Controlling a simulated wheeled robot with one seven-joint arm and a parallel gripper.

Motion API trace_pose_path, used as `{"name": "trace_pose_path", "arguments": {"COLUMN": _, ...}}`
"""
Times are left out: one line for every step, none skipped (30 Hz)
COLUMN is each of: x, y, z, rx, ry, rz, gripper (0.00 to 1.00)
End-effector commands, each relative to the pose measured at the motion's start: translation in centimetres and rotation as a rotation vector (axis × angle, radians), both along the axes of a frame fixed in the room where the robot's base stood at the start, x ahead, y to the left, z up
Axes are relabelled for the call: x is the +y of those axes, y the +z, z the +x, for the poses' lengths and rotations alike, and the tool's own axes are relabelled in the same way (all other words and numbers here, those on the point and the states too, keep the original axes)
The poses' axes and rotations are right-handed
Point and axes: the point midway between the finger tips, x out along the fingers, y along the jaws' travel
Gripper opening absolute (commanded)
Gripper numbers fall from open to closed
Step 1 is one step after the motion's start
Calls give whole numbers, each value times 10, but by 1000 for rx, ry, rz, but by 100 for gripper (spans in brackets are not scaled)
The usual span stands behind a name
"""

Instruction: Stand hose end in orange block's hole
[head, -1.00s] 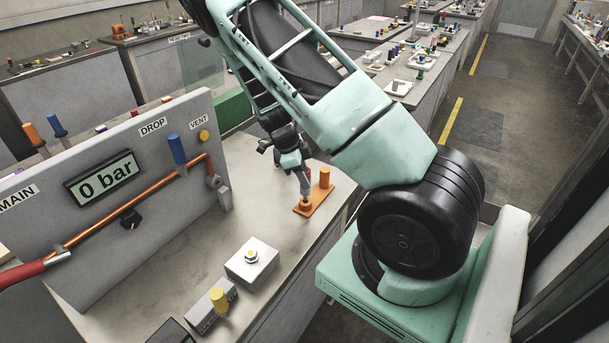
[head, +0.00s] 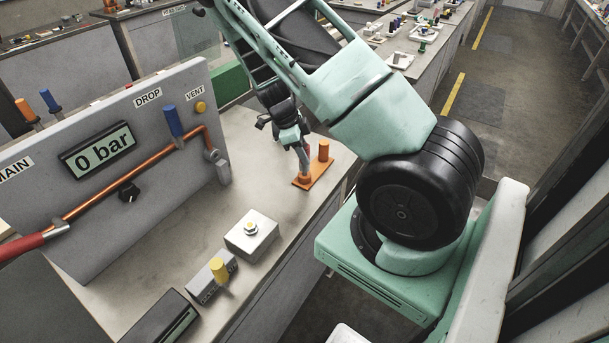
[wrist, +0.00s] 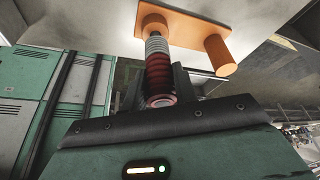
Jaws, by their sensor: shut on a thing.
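The orange block (head: 316,175) lies flat on the bench near its right edge. It has a raised round collar with the hole and an upright orange peg (head: 323,150); the block also shows at the top of the wrist view (wrist: 187,33). My gripper (wrist: 160,98) is shut on the hose end (wrist: 158,73), a dark red ribbed piece with a pale grey ribbed tip. The hose end stands roughly upright over the collar, and its tip meets the collar. How deep the tip sits in the hole is hidden. In the head view my gripper (head: 302,145) is just above the block.
A grey panel (head: 110,190) with a gauge reading 0 bar, copper pipe and blue lever stands to the left. A white button box (head: 251,235) and a grey box with a yellow knob (head: 212,280) sit on the front of the bench. The bench between panel and block is clear.

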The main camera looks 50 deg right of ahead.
Motion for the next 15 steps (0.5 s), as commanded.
{"name": "trace_pose_path", "arguments": {"x": 0, "y": -3, "z": 0, "rx": 0, "ry": 0, "rz": 0, "gripper": 0}}
{"name": "trace_pose_path", "arguments": {"x": 0, "y": -3, "z": 0, "rx": 0, "ry": 0, "rz": 0, "gripper": 0}}
{"name": "trace_pose_path", "arguments": {"x": 0, "y": -5, "z": 0, "rx": 0, "ry": 0, "rz": 0, "gripper": 0}}
{"name": "trace_pose_path", "arguments": {"x": 0, "y": -5, "z": 0, "rx": 0, "ry": 0, "rz": 0, "gripper": 0}}
{"name": "trace_pose_path", "arguments": {"x": 0, "y": -6, "z": 0, "rx": 0, "ry": 0, "rz": 0, "gripper": 0}}
{"name": "trace_pose_path", "arguments": {"x": 0, "y": -7, "z": 0, "rx": 0, "ry": 1, "rz": 0, "gripper": 0}}
{"name": "trace_pose_path", "arguments": {"x": 0, "y": -8, "z": 0, "rx": 0, "ry": 1, "rz": 0, "gripper": 0}}
{"name": "trace_pose_path", "arguments": {"x": 0, "y": -9, "z": 0, "rx": 0, "ry": 1, "rz": 0, "gripper": 0}}
{"name": "trace_pose_path", "arguments": {"x": 0, "y": -10, "z": 0, "rx": 0, "ry": 1, "rz": 0, "gripper": 0}}
{"name": "trace_pose_path", "arguments": {"x": 0, "y": -11, "z": 0, "rx": 0, "ry": 1, "rz": 0, "gripper": 0}}
{"name": "trace_pose_path", "arguments": {"x": 0, "y": -12, "z": 0, "rx": 0, "ry": 1, "rz": 0, "gripper": 0}}
{"name": "trace_pose_path", "arguments": {"x": 0, "y": -13, "z": 0, "rx": 0, "ry": 1, "rz": 0, "gripper": 0}}
{"name": "trace_pose_path", "arguments": {"x": 0, "y": -14, "z": 0, "rx": 0, "ry": 1, "rz": 0, "gripper": 0}}
{"name": "trace_pose_path", "arguments": {"x": 0, "y": -15, "z": 0, "rx": 0, "ry": 1, "rz": 0, "gripper": 0}}
{"name": "trace_pose_path", "arguments": {"x": 0, "y": -15, "z": 0, "rx": 0, "ry": 1, "rz": 0, "gripper": 0}}
